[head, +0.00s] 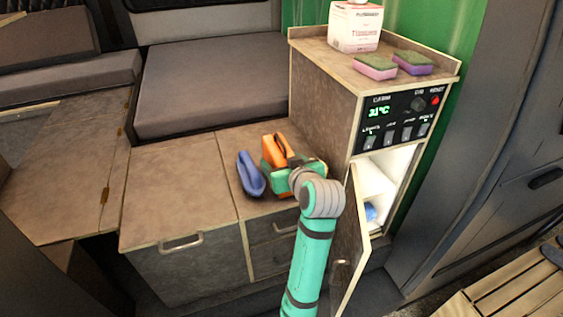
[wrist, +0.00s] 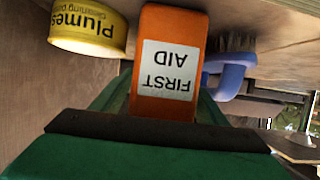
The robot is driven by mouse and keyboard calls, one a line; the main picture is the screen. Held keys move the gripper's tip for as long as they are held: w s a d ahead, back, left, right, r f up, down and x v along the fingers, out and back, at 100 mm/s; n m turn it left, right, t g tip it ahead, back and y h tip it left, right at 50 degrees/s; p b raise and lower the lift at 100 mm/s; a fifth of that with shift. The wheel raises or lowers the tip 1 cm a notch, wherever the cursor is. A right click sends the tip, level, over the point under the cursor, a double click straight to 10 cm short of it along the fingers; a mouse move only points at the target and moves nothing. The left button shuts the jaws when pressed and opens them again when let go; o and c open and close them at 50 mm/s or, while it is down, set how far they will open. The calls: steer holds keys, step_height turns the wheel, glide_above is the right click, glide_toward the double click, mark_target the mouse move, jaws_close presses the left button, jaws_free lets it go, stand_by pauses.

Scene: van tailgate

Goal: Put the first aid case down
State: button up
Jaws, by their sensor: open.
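The orange first aid case (head: 274,151) is on the brown counter (head: 180,184) beside the tall cabinet. In the wrist view the case (wrist: 168,28) shows its white FIRST AID label upside down. It appears to rest on the counter surface at the top of that picture. My gripper (head: 283,168) is at the case, with its green fingers on either side of it. In the wrist view my gripper (wrist: 166,90) is open around the case. Whether a finger still touches it cannot be told. The lower part of the case is hidden in the head view.
A blue brush (head: 250,175) lies left of the case. A yellow tin (wrist: 88,30) stands on the other side. The cabinet door (head: 352,250) hangs open near my arm. Sponges (head: 375,67) and a tissue box (head: 355,25) are on the cabinet. The counter's left part is clear.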

steer(key=v, duration=1.1)
steer(key=shift+s, duration=0.2)
steer(key=shift+d+r, duration=0.1)
steer(key=shift+d, duration=0.05)
